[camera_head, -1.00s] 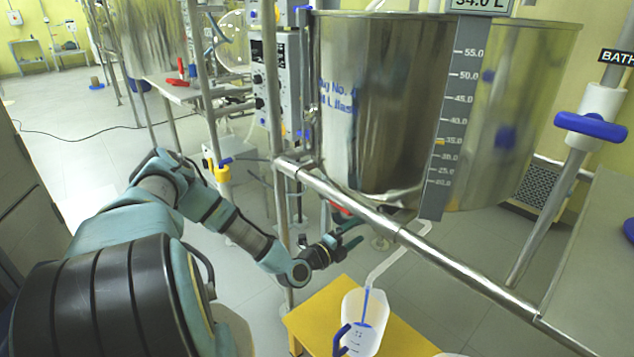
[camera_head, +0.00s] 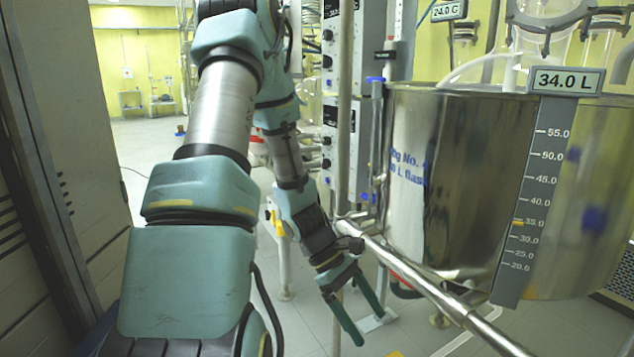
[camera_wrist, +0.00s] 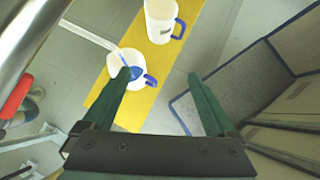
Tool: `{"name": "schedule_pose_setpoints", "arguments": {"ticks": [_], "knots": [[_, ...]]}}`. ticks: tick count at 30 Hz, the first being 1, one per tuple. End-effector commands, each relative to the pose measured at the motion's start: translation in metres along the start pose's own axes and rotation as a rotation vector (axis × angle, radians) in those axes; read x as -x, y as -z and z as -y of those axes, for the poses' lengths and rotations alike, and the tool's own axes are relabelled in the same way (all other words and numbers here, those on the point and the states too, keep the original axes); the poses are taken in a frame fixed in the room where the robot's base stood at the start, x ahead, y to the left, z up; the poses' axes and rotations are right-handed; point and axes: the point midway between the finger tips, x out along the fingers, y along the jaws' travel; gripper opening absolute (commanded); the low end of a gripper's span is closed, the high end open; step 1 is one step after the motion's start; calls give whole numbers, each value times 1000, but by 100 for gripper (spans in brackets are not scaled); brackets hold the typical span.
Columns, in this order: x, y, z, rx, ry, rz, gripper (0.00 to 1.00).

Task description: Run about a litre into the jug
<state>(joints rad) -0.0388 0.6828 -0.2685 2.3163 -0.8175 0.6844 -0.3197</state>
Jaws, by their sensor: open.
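The steel vessel (camera_head: 445,180) has a level scale (camera_head: 540,190) with a 34.0 L display (camera_head: 566,80). A red handle (camera_wrist: 16,96) shows at the wrist view's left edge; part of it shows below the vessel. My gripper (camera_head: 366,324) is open and empty, below the rail; in the wrist view its fingers (camera_wrist: 158,82) are above the stand.
A steel rail (camera_head: 425,283) runs across in front of the vessel, close to my gripper. A grey cabinet-like panel (camera_head: 60,180) stands at the left. Grey floor lies around the stand.

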Motion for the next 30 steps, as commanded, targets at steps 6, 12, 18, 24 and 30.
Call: {"name": "schedule_pose_setpoints", "arguments": {"ticks": [6,12,18,24,30], "knots": [[72,18,39,-413,108,-336,92],[127,25,61,-700,203,-563,92],[167,25,74,-902,280,-721,92],[203,6,79,-988,318,-784,92],[232,-21,78,-986,317,-782,92]]}}
